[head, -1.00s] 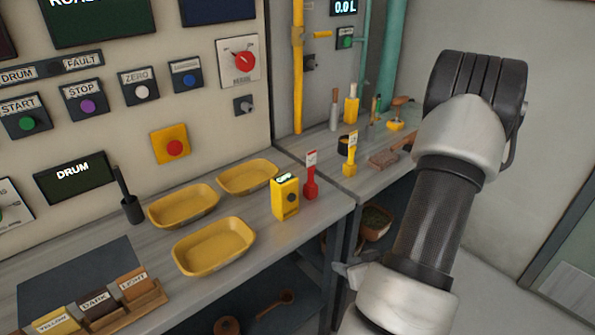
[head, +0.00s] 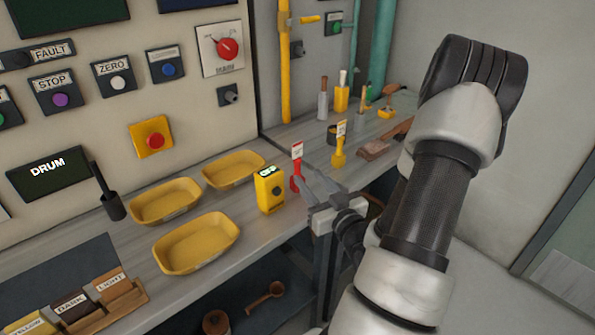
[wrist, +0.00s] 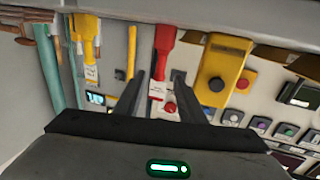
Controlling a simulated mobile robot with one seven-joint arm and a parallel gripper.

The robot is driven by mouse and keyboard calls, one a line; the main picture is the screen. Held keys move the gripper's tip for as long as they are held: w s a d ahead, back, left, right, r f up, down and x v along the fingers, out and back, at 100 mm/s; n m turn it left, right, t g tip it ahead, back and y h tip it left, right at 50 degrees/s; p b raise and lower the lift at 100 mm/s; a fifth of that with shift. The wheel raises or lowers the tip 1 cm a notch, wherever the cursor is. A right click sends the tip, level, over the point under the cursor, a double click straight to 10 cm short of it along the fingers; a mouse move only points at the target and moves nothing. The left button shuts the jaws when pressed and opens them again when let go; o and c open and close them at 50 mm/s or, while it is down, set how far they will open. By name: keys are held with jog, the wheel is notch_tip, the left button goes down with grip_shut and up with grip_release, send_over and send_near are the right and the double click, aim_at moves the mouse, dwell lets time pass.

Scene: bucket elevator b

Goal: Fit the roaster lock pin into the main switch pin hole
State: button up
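The red lock pin (head: 297,168), with a white tag, stands upright on the counter right of the yellow handheld device. The main switch (head: 226,49) is a red rotary knob on a white wall plate. Below it is a small dark block (head: 228,95) that may be the pin hole. My gripper (head: 308,177) is at the counter's front edge, its fingers pointing at the red pin. In the wrist view my open fingers (wrist: 160,76) straddle the red pin (wrist: 164,42) and its tag in the picture; whether the pin is within their reach is unclear.
The yellow device (head: 269,190) stands close left of the red pin. A yellow tagged tool (head: 339,152) stands to its right. Several yellow trays (head: 197,243) fill the counter to the left. A red button on a yellow plate (head: 151,140) is on the wall.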

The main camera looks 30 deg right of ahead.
aim_at(297, 166)
jog(key=w, duration=0.4)
jog(key=w+d, duration=0.1)
jog(key=w, duration=0.6)
jog(key=shift+w+d, duration=0.15)
jog(key=shift+w, duration=0.2)
grip_shut()
